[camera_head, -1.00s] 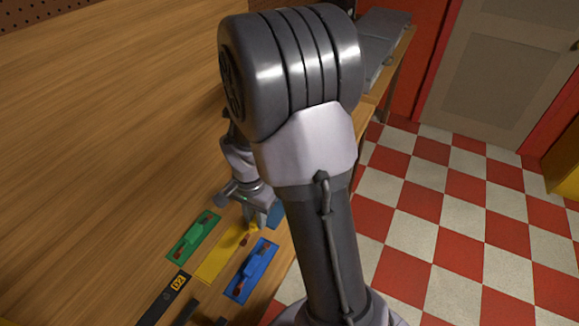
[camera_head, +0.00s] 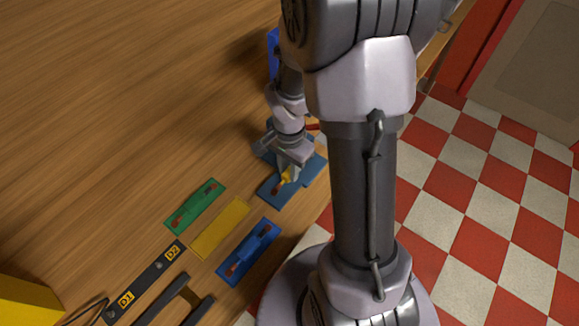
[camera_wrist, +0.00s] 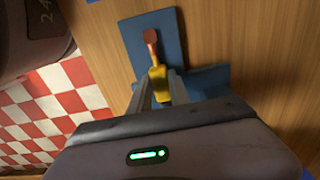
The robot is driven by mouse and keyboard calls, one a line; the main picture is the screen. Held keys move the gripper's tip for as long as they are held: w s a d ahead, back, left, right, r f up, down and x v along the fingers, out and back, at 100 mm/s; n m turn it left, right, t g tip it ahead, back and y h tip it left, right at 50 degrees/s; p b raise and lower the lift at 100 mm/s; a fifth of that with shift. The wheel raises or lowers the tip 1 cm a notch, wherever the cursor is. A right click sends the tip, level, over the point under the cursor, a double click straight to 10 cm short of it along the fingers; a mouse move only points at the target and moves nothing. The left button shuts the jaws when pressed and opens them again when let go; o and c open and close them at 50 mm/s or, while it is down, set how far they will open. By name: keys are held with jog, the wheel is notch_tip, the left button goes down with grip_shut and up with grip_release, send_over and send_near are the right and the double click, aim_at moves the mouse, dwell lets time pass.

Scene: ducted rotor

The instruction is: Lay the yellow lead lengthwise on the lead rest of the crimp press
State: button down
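The yellow lead (camera_head: 287,175), with a copper-coloured end, is between the fingers of my gripper (camera_head: 290,172). In the wrist view, the lead (camera_wrist: 159,75) runs up from between the fingertips (camera_wrist: 163,88) and its copper end points away from me. Below it is a blue plate structure (camera_head: 310,168), which looks like the crimp press; it also shows in the wrist view (camera_wrist: 133,35). The lead lies over this plate, roughly along its length. I cannot tell whether it touches. The lead rest is not clearly distinguishable, and my arm and gripper hide part of the structure.
The yellow mat (camera_head: 220,228) is empty. A green mat (camera_head: 214,188) and a blue mat (camera_head: 231,274) each hold a lead. A black labelled strip (camera_head: 145,283) lies beside them. The wooden bench (camera_head: 120,120) is mostly clear to the left; its edge is at right.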

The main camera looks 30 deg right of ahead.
aim_at(289, 172)
jog(key=c, duration=1.4)
grip_release()
jog(key=shift+o, duration=1)
jog(key=shift+a, duration=0.1)
jog(key=a+r+n+t+p, duration=0.1)
jog(key=a+r+p, duration=0.1)
jog(key=r, duration=0.7)
jog(key=a+r+n+p, duration=0.1)
jog(key=r+p, duration=0.2)
jog(key=r, duration=0.6)
jog(key=s+a+r+n+t+y, duration=0.2)
jog(key=s+a+r+n+t, duration=0.2)
jog(key=s+a+r+n, duration=0.3)
jog(key=s+a+r, duration=0.2)
jog(key=s+a, duration=0.2)
jog(key=shift+a+r+n+t, duration=0.25)
jog(key=shift+r+n+t, duration=0.05)
jog(key=shift+t, duration=0.1)
